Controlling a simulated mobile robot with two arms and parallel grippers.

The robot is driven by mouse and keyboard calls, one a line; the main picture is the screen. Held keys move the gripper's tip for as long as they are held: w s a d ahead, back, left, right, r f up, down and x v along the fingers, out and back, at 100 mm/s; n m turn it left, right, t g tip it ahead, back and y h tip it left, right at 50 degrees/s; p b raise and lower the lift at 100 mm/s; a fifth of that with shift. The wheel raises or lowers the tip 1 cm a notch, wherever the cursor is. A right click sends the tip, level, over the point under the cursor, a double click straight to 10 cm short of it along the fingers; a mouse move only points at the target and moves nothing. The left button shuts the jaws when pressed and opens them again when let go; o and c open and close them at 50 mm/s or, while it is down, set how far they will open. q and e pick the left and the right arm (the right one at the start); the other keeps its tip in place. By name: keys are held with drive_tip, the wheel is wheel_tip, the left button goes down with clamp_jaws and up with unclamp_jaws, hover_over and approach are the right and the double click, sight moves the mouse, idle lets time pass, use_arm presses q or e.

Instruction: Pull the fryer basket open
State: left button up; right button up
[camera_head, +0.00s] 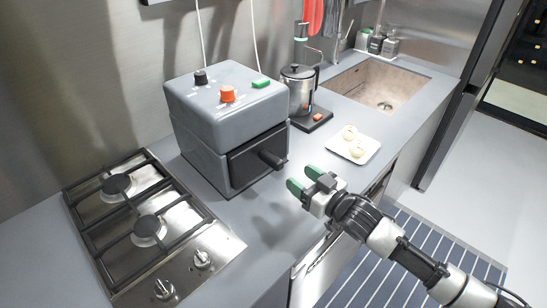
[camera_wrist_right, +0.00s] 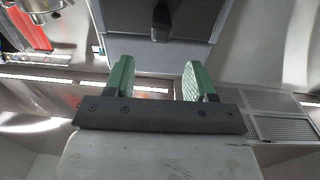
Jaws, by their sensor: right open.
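The grey air fryer (camera_head: 222,115) stands on the counter, with an orange knob, a black knob and a green button on top. Its dark basket front (camera_head: 255,161) faces my right side, and its black handle (camera_head: 271,158) sticks out; the basket looks closed. My right gripper (camera_head: 304,180), with green fingertips, is open and empty, a short way in front of and below the handle, not touching it. In the right wrist view the handle (camera_wrist_right: 161,20) shows at the top, beyond the gap between the green fingers (camera_wrist_right: 158,80). My left gripper is out of view.
A gas hob (camera_head: 140,222) lies left of the fryer. A kettle (camera_head: 299,88) stands behind it to the right, and a white plate (camera_head: 370,150) with pale round items lies right of it. The sink (camera_head: 378,85) is farther back. A striped runner (camera_head: 400,275) covers the floor.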

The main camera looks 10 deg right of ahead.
sight(262, 150)
drive_tip(key=p+x, duration=0.2)
drive_tip(key=x, duration=0.8)
drive_tip(key=shift+w+a+r, duration=0.1)
drive_tip(key=shift+a, duration=0.05)
clamp_jaws()
